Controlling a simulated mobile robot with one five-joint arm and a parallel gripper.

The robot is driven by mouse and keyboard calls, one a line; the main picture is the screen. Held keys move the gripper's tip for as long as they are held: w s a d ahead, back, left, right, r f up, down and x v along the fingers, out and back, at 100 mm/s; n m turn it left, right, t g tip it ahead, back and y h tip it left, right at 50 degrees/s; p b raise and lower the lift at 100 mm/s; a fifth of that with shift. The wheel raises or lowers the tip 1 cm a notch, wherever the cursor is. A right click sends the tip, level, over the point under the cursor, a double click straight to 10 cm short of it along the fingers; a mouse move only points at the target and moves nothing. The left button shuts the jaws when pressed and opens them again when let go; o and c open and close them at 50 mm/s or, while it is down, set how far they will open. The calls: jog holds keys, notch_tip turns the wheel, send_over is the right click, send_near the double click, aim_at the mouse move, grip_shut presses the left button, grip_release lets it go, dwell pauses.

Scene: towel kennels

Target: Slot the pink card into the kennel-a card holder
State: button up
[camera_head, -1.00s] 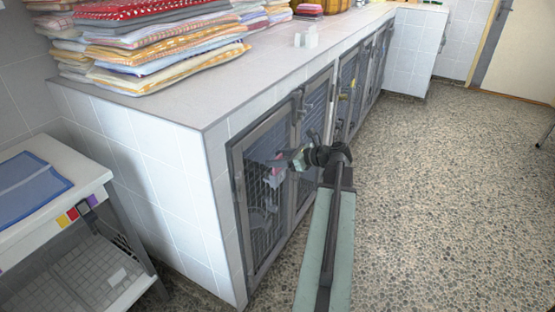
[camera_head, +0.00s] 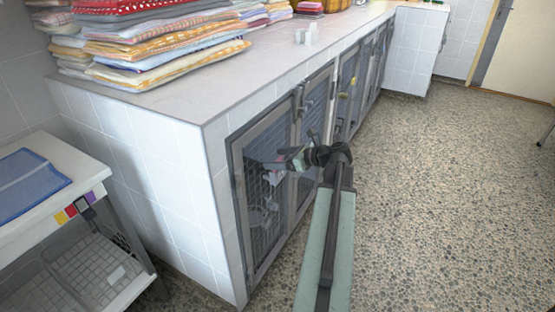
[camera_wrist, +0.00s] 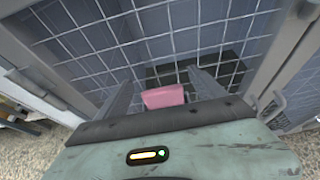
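The pink card (camera_wrist: 165,97) shows between the two fingers in the wrist view, with gaps between it and them. My gripper (camera_wrist: 160,88) is open, its fingers apart and pointing at the wire mesh door (camera_wrist: 120,30). In the head view my gripper (camera_head: 284,161) is in front of the near kennel door (camera_head: 262,215), by its upper right part. Only a little pink shows there, beside the fingers. I cannot make out the card holder, nor whether the card sits in it.
A white trolley (camera_head: 75,172) with a blue cloth (camera_head: 25,180) and several coloured tabs stands at the left. The floor (camera_head: 440,200) at the right is clear.

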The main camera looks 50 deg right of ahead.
jog(key=p+v, duration=0.3)
jog(key=v, duration=0.4)
jog(key=shift+s, duration=0.3)
jog(key=shift+d, duration=0.1)
dwell(0.5)
